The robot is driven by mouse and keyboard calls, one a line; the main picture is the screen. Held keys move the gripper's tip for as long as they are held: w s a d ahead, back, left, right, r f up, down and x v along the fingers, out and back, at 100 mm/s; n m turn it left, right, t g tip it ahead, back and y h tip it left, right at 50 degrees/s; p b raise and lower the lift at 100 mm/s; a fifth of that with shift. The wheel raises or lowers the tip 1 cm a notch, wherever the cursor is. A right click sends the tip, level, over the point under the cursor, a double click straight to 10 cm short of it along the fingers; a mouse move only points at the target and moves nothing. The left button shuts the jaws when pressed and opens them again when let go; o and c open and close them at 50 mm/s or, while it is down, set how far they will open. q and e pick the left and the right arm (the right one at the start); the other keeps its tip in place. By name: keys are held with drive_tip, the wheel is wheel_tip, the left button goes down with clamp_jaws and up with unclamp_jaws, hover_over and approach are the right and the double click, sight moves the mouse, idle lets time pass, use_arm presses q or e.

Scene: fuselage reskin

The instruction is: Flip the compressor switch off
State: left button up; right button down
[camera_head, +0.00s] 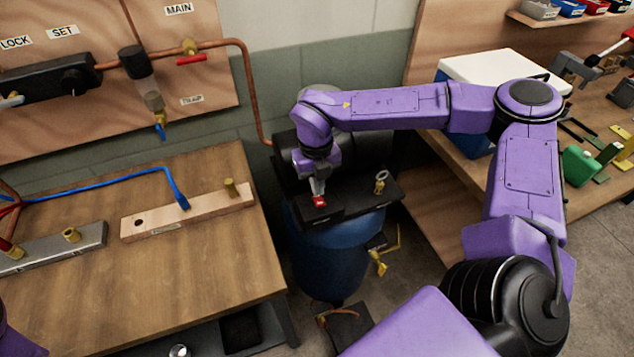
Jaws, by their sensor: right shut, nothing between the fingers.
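The compressor is a blue tank (330,262) with a black top plate (364,203), standing between the two benches. A small red switch (319,202) sits on a black box at the left of that plate. My right gripper (318,190) points down at the red switch, its shut fingertips at or just above it. I cannot tell whether they touch, or which way the switch is set, as the fingers partly cover it. My left gripper is out of view.
A wooden bench (215,275) on the left carries a wooden block (187,212) and a blue hose (95,184). A ring-topped brass fitting (380,182) stands right of the switch. A white-lidded blue cooler (500,68) is on the right bench. A copper pipe (250,90) runs down behind.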

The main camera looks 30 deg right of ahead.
use_arm(q)
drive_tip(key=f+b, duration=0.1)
drive_tip(key=b, duration=0.1)
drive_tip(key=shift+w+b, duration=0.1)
drive_tip(key=shift+b, duration=0.25)
use_arm(e)
wheel_tip(320, 180, up, 12)
drive_tip(key=w, duration=0.1)
drive_tip(key=shift+w+f, duration=0.15)
drive_tip(key=shift+f, duration=0.1)
